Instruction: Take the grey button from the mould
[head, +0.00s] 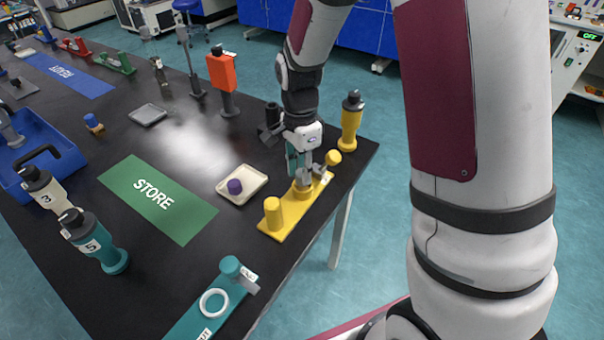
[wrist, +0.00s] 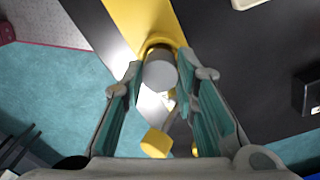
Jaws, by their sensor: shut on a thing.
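The yellow mould (head: 285,222) stands near the right edge of the black table, with a yellow post (head: 272,212) at its near end and a yellow round cup (head: 303,193) further back. My gripper (head: 303,178) points down at this cup. In the wrist view, the grey button (wrist: 160,73) shows as a pale grey disc between the teal pads of my gripper (wrist: 165,80), which is shut on it. The yellow base of the mould (wrist: 145,20) lies below. In the head view my fingers hide the button. I cannot tell whether it is clear of the cup.
A yellow knob (head: 333,157) stands close beside my gripper. A cream dish (head: 241,183) with a purple button (head: 235,187) lies to the left, then the green STORE mat (head: 158,198). A yellow bottle (head: 351,120) stands behind. A teal mould (head: 205,315) lies nearer.

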